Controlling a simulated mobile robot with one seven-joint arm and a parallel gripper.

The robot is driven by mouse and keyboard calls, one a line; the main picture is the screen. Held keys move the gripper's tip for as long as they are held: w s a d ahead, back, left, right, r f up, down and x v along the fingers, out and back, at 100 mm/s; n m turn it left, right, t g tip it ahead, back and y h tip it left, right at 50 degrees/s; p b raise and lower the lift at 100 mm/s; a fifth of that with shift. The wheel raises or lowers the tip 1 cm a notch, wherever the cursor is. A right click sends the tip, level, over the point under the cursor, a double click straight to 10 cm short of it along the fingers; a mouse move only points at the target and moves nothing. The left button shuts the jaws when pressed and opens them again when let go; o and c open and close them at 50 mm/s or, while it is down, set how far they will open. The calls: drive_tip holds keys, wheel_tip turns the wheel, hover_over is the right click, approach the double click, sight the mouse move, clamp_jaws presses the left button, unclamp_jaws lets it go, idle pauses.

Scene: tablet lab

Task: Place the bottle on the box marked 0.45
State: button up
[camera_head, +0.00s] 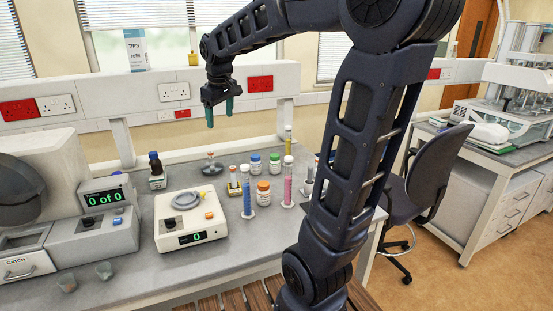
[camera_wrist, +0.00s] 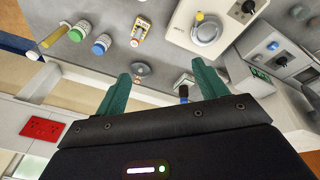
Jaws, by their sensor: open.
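My gripper (camera_head: 219,112) is open and empty, high above the back of the bench; its green fingers also show in the wrist view (camera_wrist: 161,70).
A balance (camera_head: 190,228) reading 0 stands mid-bench, with a grey machine reading "0 of 0" (camera_head: 103,197) to its left. Tall cylinders (camera_head: 288,185) stand among the bottles. A socket rail (camera_head: 140,95) runs behind the bench.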

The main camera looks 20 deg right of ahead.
drive_tip(key=s+d+f+m, duration=0.3)
drive_tip(key=s+d+f, duration=0.1)
drive_tip(key=s, duration=0.6)
drive_tip(key=s+d+f+m+t, duration=0.1)
drive_tip(key=s+d+f+m, duration=0.3)
drive_tip(key=s+d, duration=0.3)
drive_tip(key=s, duration=0.3)
drive_tip(key=shift+f+t, duration=0.25)
drive_tip(key=shift+t, duration=0.05)
